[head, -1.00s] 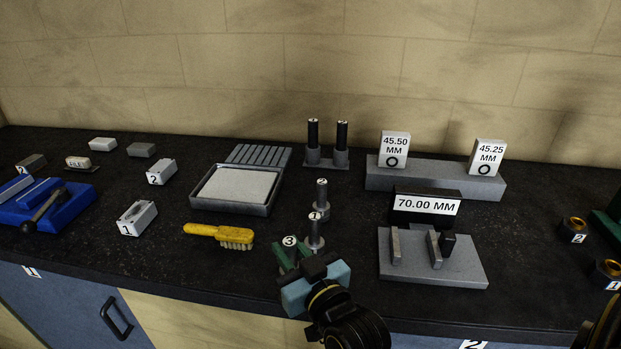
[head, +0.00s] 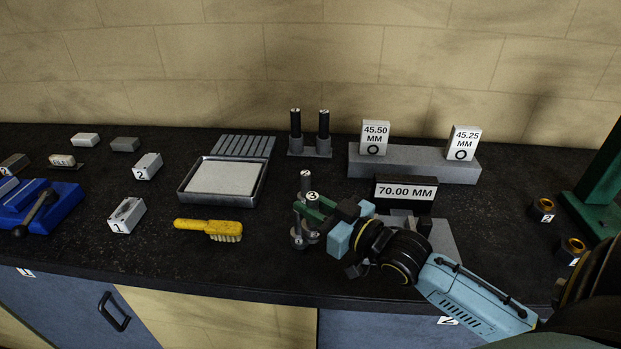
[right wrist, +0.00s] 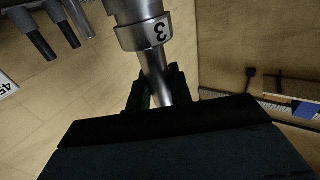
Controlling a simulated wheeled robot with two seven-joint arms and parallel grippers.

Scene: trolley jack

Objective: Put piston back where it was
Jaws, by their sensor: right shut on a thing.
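My right gripper (head: 322,212), with green fingers, is shut on the piston marked 3 (head: 312,196), a grey metal part with a round labelled end. In the right wrist view the piston's labelled collar (right wrist: 143,36) is above the fingers and its thinner rod goes down between them. In the head view it is beside the standing pistons marked 2 (head: 306,175) and 1 (head: 297,220). Its lower end is hard to make out, so I cannot tell whether it touches the bench. My left gripper is not in view.
A yellow brush (head: 208,228) and a tray (head: 185,199) lie left of the pistons. Bench is clear between brush and pistons.

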